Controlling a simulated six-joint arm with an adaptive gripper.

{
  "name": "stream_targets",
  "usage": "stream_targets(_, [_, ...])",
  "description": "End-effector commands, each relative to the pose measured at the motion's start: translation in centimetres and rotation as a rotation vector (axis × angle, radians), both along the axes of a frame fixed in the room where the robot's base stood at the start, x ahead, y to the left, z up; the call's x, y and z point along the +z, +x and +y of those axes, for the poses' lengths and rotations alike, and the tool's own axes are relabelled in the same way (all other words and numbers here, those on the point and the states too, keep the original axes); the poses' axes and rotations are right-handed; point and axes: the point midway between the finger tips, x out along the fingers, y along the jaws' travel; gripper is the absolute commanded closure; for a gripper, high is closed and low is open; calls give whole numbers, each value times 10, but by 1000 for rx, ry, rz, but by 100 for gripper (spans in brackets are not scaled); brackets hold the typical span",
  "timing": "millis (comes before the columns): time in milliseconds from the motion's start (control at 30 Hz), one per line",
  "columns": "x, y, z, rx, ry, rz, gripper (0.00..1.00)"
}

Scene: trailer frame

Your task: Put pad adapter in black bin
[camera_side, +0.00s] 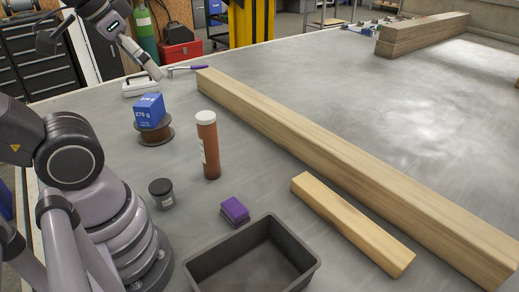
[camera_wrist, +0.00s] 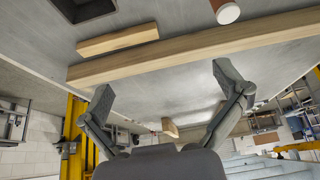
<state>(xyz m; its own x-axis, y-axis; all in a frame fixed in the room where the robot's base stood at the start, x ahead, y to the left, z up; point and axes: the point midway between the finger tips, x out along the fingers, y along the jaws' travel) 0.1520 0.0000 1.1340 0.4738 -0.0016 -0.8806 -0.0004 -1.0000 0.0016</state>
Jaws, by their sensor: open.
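The black bin (camera_side: 205,276) stands open and empty at the front of the table; it also shows at the top left of the wrist view (camera_wrist: 72,12). I cannot tell surely which thing is the pad adapter; no label shows it. Small things near the bin are a purple block (camera_side: 235,211) just behind it and a short black jar-like cylinder (camera_side: 161,194) to its left.
A brown white-capped tube (camera_side: 208,150) stands mid-table. A blue box (camera_side: 149,109) rests on a brown spool (camera_side: 156,134). A white tray-like item (camera_side: 140,88) lies near my gripper. A long beam (camera_side: 350,165) and a short wood block (camera_side: 350,222) lie to the right.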

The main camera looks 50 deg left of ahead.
Motion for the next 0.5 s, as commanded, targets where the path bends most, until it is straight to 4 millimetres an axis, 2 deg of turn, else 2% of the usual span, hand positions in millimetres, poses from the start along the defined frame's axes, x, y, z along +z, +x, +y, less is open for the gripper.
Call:
stream_targets(267, [-1, 3, 1, 3, 5, 12, 3])
stream_targets(367, [-9, 14, 7, 12, 27, 59, 3])
stream_targets(500, [-35, 44, 25, 28, 86, 194, 3])
